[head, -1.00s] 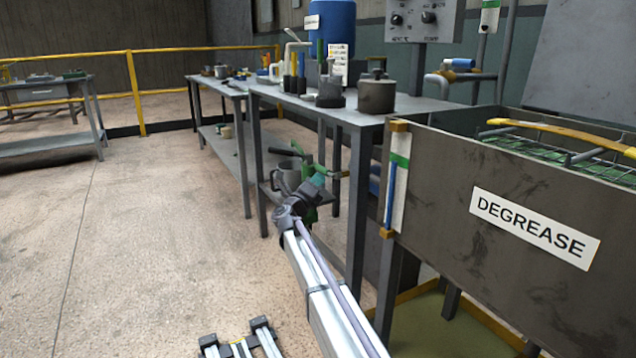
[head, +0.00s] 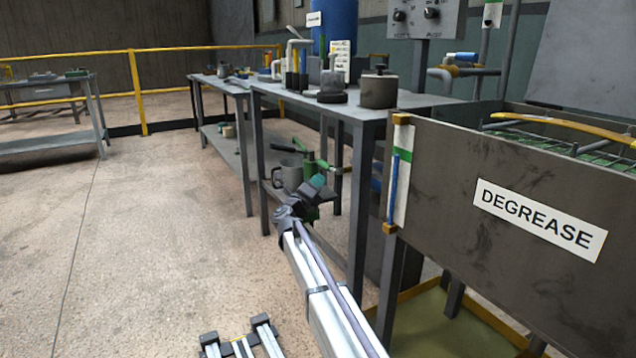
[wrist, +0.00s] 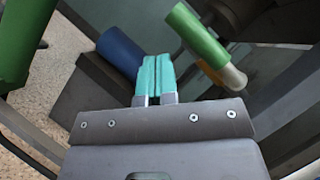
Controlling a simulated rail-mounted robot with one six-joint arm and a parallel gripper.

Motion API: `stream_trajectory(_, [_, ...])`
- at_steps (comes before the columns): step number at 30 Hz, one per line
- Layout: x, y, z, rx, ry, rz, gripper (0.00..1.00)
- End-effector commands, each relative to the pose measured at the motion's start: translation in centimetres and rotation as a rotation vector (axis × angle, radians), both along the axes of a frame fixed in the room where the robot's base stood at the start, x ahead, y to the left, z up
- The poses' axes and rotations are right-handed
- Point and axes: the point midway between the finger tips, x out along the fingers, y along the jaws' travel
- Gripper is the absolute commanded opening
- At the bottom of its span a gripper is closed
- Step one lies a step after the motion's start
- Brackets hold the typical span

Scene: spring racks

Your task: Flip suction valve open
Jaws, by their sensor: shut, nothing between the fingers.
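A green hand-pump-like fitting (head: 309,163) with a pale-tipped side handle stands at the lower shelf of the near bench; I cannot tell for sure which part is the suction valve. In the wrist view a green grip with a pale tip (wrist: 203,38) lies beyond and right of my fingers, apart from them in the picture. A larger green body (wrist: 18,40) is at the left edge. My gripper (head: 319,181), with teal fingertips, is in front of the fitting and hides part of it. In the wrist view my gripper (wrist: 155,75) is shut and empty.
A blue cylinder (wrist: 120,50) shows just left of my fingertips. The bench top (head: 350,108) is above, and the DEGREASE tank (head: 460,190) is close on the right. The floor at left is clear.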

Motion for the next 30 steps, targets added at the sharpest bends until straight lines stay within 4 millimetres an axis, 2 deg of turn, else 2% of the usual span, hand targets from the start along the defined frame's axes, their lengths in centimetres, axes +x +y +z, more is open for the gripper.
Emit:
stream_trajectory(1, [-0.1, 0.1, -2.5, 0.001, 0.000, -0.001, 0.00])
stream_trajectory(2, [-0.2, 0.1, -3.3, -0.001, 0.000, -0.002, 0.00])
stream_trajectory(12, [-3.6, 5.8, -6.8, 0.000, 0.000, -0.001, 0.00])
stream_trajectory(17, [-4.3, 7.1, -7.4, 0.000, 0.000, -0.001, 0.00])
stream_trajectory(28, [-4.4, 7.2, -7.3, -0.003, 0.002, -0.004, 0.00])
stream_trajectory(30, [-4.0, 7.9, -7.4, -0.042, 0.034, 0.026, 0.00])
